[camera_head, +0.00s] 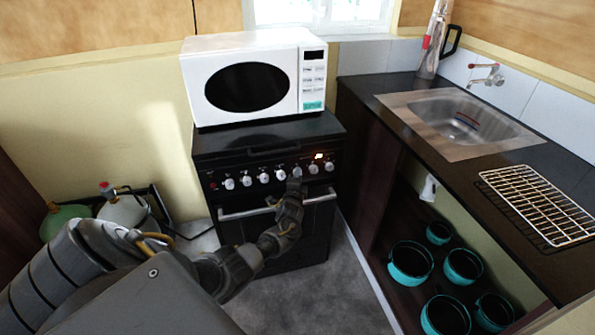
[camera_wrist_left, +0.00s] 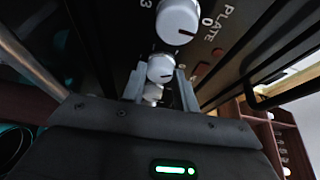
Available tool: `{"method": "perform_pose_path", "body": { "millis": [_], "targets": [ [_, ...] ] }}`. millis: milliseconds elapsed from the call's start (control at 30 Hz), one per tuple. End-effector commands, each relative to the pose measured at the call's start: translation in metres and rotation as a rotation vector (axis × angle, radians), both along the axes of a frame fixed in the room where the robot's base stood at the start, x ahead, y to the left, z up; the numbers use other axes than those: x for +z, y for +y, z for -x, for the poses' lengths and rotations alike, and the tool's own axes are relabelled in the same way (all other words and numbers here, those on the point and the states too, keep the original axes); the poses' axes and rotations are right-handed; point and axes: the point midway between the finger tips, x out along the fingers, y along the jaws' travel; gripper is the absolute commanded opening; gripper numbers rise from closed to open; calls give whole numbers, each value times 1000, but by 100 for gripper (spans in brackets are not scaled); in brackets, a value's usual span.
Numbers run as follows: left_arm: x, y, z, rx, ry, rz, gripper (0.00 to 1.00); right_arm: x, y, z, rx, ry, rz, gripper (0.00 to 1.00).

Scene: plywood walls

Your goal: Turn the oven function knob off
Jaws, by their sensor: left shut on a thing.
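The black oven (camera_head: 275,232) stands against the back wall, with a row of white knobs (camera_head: 263,177) along its front panel. My left gripper (camera_head: 297,172) is at this row, right of its middle, and covers the knob there in the head view. In the left wrist view, its fingers (camera_wrist_left: 160,88) are shut on a white knob (camera_wrist_left: 160,68). A larger white knob (camera_wrist_left: 178,20) beside it has a "0" and the word "PLATE" printed near it. The held knob's printed label is not readable. An orange light (camera_head: 318,156) glows on the panel. My right gripper is not in view.
A white microwave (camera_head: 277,75) sits on the oven. The oven's handle bar (camera_head: 240,213) runs below the knobs. A dark counter with a sink (camera_head: 465,118) and wire rack (camera_head: 540,203) stands at the right, with teal pots (camera_head: 410,262) below. Gas bottles (camera_head: 122,213) stand at the left.

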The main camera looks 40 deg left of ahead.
Motion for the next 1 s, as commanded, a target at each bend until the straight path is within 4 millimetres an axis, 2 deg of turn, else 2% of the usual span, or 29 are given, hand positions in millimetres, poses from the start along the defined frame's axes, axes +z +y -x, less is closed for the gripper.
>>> {"method": "perform_pose_path", "body": {
  "millis": [33, 100, 400, 700, 1000],
  "targets": [
    [6, 0, 0, 0, 41, -25, 7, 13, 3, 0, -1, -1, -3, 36],
    [6, 0, 0, 0, 95, -63, 7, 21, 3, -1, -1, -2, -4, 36],
    [6, -1, 0, 0, 303, -208, 7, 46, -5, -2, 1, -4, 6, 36],
    [5, -1, -1, 1, 439, -303, 7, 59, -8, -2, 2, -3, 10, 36],
    [4, -2, -1, 0, 492, -339, 7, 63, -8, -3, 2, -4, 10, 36]
  ]
}}
